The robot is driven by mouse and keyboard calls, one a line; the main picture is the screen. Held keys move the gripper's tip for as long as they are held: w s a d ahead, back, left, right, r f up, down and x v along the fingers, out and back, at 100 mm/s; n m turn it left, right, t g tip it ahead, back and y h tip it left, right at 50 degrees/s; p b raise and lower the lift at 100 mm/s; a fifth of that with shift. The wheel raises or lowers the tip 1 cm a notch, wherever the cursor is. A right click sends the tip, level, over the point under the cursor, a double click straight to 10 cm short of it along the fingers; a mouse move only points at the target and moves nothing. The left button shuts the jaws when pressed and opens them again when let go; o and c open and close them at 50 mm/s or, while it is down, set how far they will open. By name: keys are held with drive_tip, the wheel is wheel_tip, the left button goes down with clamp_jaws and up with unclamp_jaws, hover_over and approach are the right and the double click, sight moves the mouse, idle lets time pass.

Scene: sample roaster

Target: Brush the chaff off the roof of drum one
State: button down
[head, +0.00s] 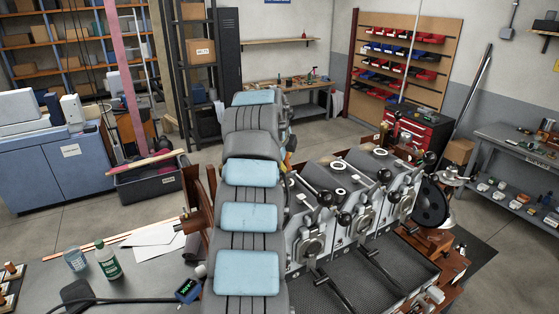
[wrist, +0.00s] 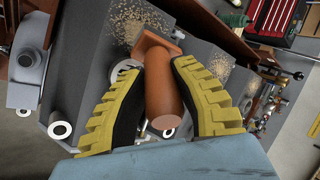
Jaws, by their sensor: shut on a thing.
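In the wrist view my gripper (wrist: 158,78) has its two yellow-and-black fingers closed on the red-brown handle of a brush (wrist: 165,100). The flat brush head points away from me, over the grey roaster roofs. Tan chaff (wrist: 128,22) is scattered on a roof just beyond the head. A second chaff patch (wrist: 212,68) lies on the grey surface to the right of the fingers. I cannot tell whether the bristles touch a roof. In the head view the roaster drums (head: 350,182) stand right of my arm, which mostly hides the gripper and brush. No drum number is readable.
Upright levers with dark knobs (head: 345,220) and white-rimmed openings (head: 338,165) stand out from the roasters. The grey worktop at left holds a green bottle (head: 108,262), a clear jar (head: 75,260) and papers (head: 150,234). A red tool chest (head: 420,130) stands behind.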

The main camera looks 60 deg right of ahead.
drive_tip(key=shift+s+d+r+p, duration=0.15)
drive_tip(key=shift+s+d+p, duration=0.45)
drive_tip(key=shift+s+d, duration=0.1)
drive_tip(key=shift+s+d+p, duration=0.2)
drive_tip(key=shift+d+p, duration=0.15)
drive_tip(key=shift+d, duration=0.1)
